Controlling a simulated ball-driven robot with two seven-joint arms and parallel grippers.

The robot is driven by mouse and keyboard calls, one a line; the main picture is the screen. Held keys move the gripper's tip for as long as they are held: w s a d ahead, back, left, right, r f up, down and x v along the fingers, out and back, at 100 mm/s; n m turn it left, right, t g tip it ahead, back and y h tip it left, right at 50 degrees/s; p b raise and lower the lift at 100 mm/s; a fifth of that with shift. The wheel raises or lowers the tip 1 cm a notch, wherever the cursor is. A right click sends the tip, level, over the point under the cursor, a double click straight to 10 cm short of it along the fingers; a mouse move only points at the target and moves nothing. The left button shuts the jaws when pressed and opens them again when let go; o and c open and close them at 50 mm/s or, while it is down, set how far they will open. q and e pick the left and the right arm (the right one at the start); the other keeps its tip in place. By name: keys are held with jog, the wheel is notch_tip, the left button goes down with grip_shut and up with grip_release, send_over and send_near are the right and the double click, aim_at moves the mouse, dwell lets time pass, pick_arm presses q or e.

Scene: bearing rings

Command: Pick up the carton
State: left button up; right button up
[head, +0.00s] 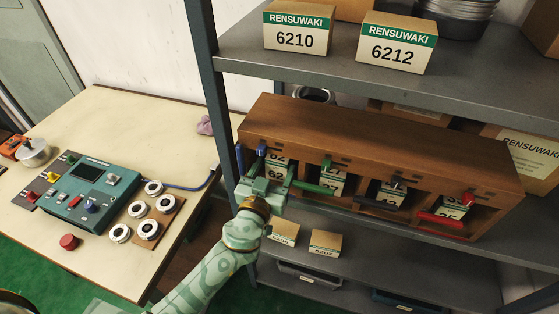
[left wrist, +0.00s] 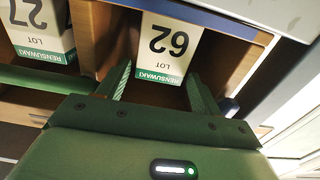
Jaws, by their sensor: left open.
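A white carton with a green band and the digits 62 stands in the leftmost compartment of the brown wooden rack; it shows in the left wrist view (left wrist: 172,45), upside down, and partly in the head view (head: 277,165). My left gripper (head: 268,178) is at the mouth of that compartment. In the left wrist view its open fingers (left wrist: 160,88) point at the carton, one toward each side of its lower part. I cannot tell whether they touch it. The gripper hides part of the carton in the head view. My right gripper is not in view.
The wooden rack (head: 390,140) has neighbouring compartments with cartons and green (head: 312,187), dark and red (head: 441,218) bars in front. A grey shelf (head: 400,85) overhangs it, bearing cartons 6210 (head: 297,28) and 6212 (head: 397,43). A grey post (head: 207,80) stands left. Two small cartons sit below.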

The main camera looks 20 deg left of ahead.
pick_arm(q)
jog(key=shift+w, duration=1.15)
jog(key=shift+s, duration=0.1)
jog(key=c, duration=1.2)
jog(key=shift+r, duration=0.1)
